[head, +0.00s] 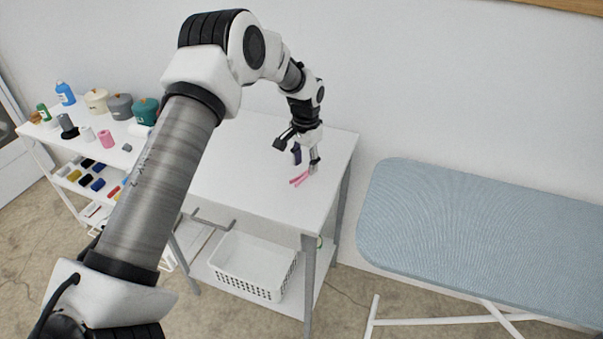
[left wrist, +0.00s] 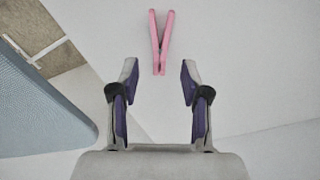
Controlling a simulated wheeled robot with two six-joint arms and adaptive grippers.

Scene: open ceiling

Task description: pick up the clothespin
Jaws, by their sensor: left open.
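A pink clothespin (head: 299,180) lies on the white table (head: 262,205) near its right end. In the left wrist view the clothespin (left wrist: 160,42) is just beyond the fingertips, centred between them, with its V-shaped arms spreading away from me. My left gripper (head: 306,168) points down over the table beside the clothespin. In the left wrist view my left gripper (left wrist: 157,78) is open and empty, with purple pads inside its fingers. My right gripper is not in view.
A blue ironing board (head: 480,215) stands right of the table, across a gap. A white basket (head: 252,266) sits on the shelf below. Bottles, pots and spools crowd a cart on the left, with a blue bottle (head: 65,93). The tabletop around the clothespin is clear.

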